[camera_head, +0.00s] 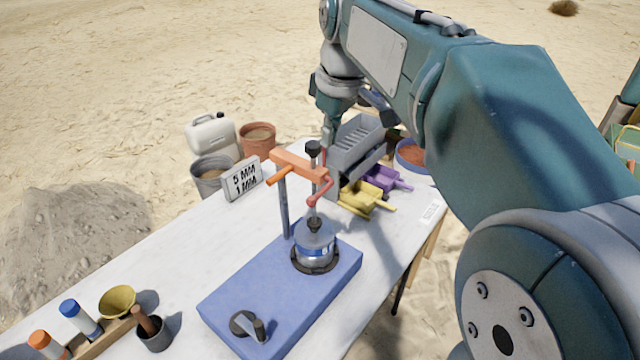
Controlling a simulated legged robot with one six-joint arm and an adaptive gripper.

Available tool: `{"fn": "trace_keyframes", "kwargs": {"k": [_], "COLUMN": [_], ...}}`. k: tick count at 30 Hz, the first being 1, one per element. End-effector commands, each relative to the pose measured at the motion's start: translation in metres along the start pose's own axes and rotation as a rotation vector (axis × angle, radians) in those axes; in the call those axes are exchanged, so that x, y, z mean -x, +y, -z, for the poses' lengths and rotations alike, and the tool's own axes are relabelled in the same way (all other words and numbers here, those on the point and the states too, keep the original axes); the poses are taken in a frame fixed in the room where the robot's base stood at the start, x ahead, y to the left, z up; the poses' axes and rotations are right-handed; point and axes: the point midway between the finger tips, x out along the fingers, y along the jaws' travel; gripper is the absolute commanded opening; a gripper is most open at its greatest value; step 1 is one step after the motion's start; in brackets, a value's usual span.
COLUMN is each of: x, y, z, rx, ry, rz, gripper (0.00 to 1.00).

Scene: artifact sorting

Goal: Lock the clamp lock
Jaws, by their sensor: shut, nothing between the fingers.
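The clamp (299,163) has an orange crossbar on a grey post (284,205) that rises from a blue base (270,318). A red lever (319,194) hangs at the crossbar's right end. A vertical rod with a black knob (313,148) on top runs down to a clear jar (316,243) on a round black seat. My gripper (328,139) points down just behind and right of the black knob, near the top of the red lever. It is shut and empty. Whether it touches the lever cannot be told.
A grey sieve box (352,146) and yellow (362,199) and purple (383,178) scoops stand behind the clamp. A sign (242,179) stands at the table's back edge. A small crank handle (247,325) is on the base's front.

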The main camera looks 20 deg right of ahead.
Motion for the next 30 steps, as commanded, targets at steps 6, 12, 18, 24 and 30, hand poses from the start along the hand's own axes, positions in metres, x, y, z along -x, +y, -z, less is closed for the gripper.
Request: {"fn": "trace_keyframes", "kwargs": {"k": [6,12,18,24,30], "x": [-0.042,-0.08,-0.111,-0.123,-0.124], "y": [-0.001,-0.001,-0.001,0.0,0.0], "z": [-0.001,-0.001,0.0,0.0,0.0], "rx": [0.0,0.0,0.0,0.0,0.0], "ry": [-0.003,-0.003,-0.002,0.0,0.0], "rz": [0.002,0.002,0.001,0.0,0.0], "gripper": [0.0,0.0,0.0,0.0,0.0]}}
